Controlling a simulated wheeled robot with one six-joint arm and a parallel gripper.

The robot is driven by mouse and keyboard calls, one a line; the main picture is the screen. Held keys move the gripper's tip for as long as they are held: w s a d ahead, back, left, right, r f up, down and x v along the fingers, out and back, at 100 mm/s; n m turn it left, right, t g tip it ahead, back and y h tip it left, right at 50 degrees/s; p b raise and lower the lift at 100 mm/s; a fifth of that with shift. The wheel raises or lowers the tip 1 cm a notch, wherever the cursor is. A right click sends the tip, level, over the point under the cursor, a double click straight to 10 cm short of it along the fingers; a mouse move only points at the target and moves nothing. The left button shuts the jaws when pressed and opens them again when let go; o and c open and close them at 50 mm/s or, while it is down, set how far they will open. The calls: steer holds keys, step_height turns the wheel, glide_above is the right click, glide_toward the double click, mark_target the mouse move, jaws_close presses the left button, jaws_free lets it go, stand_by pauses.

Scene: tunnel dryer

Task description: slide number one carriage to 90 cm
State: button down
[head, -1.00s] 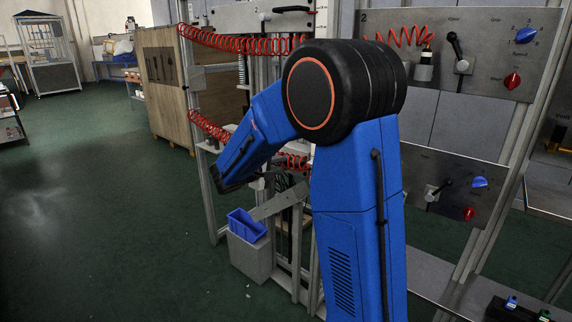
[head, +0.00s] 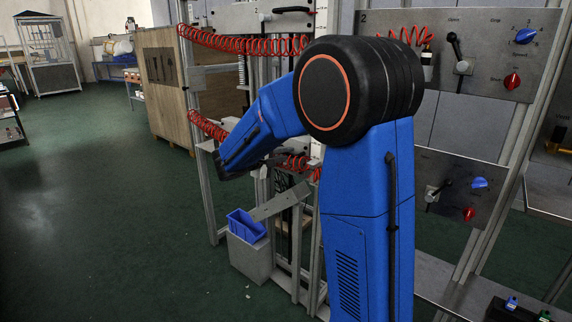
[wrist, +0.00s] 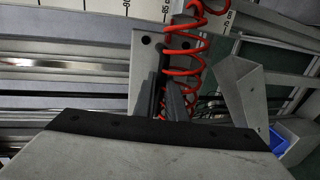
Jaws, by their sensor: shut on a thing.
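In the wrist view a grey plate with dark holes, seemingly the carriage (wrist: 145,50), sits against the rail in front of my gripper (wrist: 171,95). My gripper is shut on a dark upright bar, seemingly the carriage's handle (wrist: 159,85). A red coiled hose partly covers the plate and the grip. Above is a white scale strip (wrist: 95,8) with small marks; one label reads about 85, and the carriage's exact reading is unclear. No number shows on this carriage.
A blue bin (head: 246,225) stands on a grey box below my forearm; it also shows in the wrist view (wrist: 278,141). Red coiled hoses (head: 240,43) hang across the frame. A control panel marked 2 (head: 490,50) is at right. The green floor at left is clear.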

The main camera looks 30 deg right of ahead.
step_height(320, 180, up, 6)
steer(key=shift+r, duration=0.2)
steer(key=c, duration=2.1)
jaws_free()
steer(key=shift+f, duration=0.1)
steer(key=shift+a, duration=0.1)
steer(key=v, duration=1.7)
steer(key=shift+a, duration=0.15)
